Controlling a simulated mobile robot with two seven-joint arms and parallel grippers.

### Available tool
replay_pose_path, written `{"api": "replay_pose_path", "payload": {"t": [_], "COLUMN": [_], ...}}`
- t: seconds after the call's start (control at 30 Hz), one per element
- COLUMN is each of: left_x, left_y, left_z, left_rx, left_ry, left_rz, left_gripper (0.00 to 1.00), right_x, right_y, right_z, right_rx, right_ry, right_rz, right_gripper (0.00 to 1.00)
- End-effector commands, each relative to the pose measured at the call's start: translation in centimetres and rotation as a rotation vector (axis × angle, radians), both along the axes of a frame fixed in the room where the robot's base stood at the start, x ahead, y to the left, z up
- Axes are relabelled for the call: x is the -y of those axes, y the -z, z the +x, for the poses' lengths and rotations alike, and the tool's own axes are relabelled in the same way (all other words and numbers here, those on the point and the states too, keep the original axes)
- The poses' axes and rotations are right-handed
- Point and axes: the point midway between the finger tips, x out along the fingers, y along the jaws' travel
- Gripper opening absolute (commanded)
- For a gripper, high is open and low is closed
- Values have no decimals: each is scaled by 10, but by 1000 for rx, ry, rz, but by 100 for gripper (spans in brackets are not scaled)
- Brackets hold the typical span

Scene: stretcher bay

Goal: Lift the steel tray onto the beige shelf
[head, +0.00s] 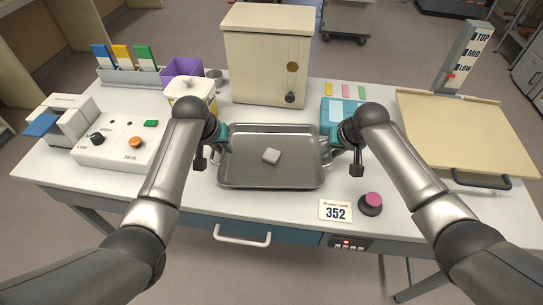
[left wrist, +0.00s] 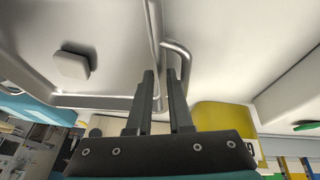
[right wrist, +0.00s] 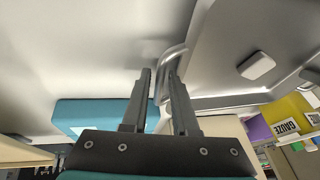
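The steel tray (head: 235,182) lies flat on the white table in front of me, with a small pale block (head: 271,156) in it. It has a bent-rod handle at each end. My left gripper (head: 218,142) is at its left handle (left wrist: 184,58), fingers apart, with the handle close by the right finger. My right gripper (head: 334,140) is at the right handle (right wrist: 172,58), which shows between its parted fingers. No clear grip shows on either handle. A flat beige shelf board (head: 465,125) with a black front handle is at the table's right.
A post marked TOP, MID, LOW (head: 467,55) stands behind the board. A beige cabinet (head: 265,60) stands behind the tray. A teal box (head: 342,108), a lidded yellow-and-white container (head: 190,88) and a pink-topped knob (head: 372,203) are near the arms. A sealing device (head: 115,145) sits left.

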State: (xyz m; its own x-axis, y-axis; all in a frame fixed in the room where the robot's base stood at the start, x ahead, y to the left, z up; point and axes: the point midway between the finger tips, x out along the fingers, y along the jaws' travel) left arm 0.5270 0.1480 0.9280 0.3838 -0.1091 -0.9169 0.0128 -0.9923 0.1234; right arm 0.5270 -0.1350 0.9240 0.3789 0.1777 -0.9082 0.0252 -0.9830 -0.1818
Motion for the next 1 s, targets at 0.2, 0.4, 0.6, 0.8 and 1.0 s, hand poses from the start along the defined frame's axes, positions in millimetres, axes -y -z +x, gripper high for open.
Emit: {"api": "replay_pose_path", "payload": {"t": [0.2, 0.4, 0.6, 0.8, 1.0], "left_x": [0, 0, 0, 0, 0], "left_y": [1, 1, 1, 1, 1], "left_z": [1, 0, 0, 0, 0], "left_rx": [1, 1, 0, 0, 0], "left_ry": [0, 0, 0, 0, 0], "left_rz": [0, -1, -1, -1, -1], "left_gripper": [19, 8, 0, 0, 0], "right_x": [0, 0, 0, 0, 0], "right_y": [1, 1, 1, 1, 1], "right_z": [0, 0, 0, 0, 0], "right_rx": [0, 0, -1, -1, -1], "right_ry": [-1, -1, 0, 0, 0], "right_rz": [0, 0, 0, 0, 0], "right_gripper": [27, 16, 0, 0, 0]}}
